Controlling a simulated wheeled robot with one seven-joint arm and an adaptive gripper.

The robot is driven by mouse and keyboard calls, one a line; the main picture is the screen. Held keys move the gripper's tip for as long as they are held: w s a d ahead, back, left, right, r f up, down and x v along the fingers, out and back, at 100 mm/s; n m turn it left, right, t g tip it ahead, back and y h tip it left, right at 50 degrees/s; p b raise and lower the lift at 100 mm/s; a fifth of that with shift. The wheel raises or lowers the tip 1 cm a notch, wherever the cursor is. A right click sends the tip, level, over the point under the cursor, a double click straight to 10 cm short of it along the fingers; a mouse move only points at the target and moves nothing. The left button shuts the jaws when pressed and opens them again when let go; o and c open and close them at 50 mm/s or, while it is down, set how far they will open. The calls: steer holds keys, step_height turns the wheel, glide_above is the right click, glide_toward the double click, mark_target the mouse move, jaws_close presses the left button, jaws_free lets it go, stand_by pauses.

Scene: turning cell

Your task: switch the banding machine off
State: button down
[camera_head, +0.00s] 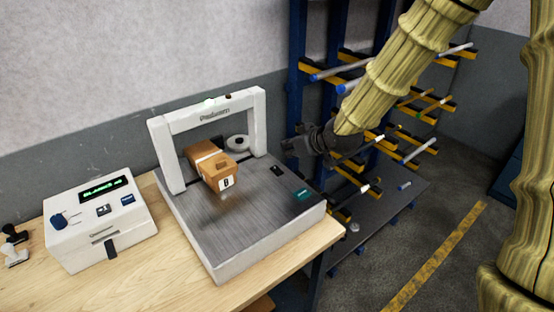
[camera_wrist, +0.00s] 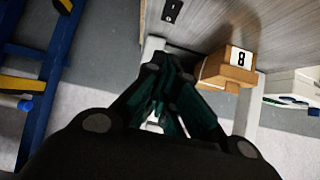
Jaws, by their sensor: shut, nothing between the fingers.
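The banding machine (camera_head: 240,225) is a white-edged unit with a grey top and a white arch, standing on the wooden bench. The black switch also shows at the top of the wrist view (camera_wrist: 172,11). A brown box (camera_head: 222,173) with a white band and a label "8" sits under the arch. My gripper (camera_head: 288,146) is shut and empty, beside the arch's right post and apart from the switch.
A white device (camera_head: 100,228) with a lit display and blue knob stands left on the bench (camera_head: 160,280). A blue rack (camera_head: 297,60) with yellow arms and metal bars stands behind my arm.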

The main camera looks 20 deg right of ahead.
steer(key=p, duration=0.3)
glide_above(279, 172)
steer(key=f, duration=0.2)
steer(key=w+f, duration=0.1)
steer(key=f, duration=0.1)
steer(key=shift+a+f, duration=0.1)
steer(key=shift+f, duration=0.2)
steer(key=shift+w+f+p, duration=0.1)
steer(key=shift+f+p, duration=0.5)
steer(key=shift+f, duration=1.35)
steer(key=shift+a+f, duration=0.1)
steer(key=shift+f, duration=0.05)
steer(key=shift+w+f+b, duration=0.15)
steer(key=shift+b, duration=0.3)
steer(key=shift+s, duration=0.2)
steer(key=shift+s+d, duration=0.3)
steer(key=shift+s, duration=0.3)
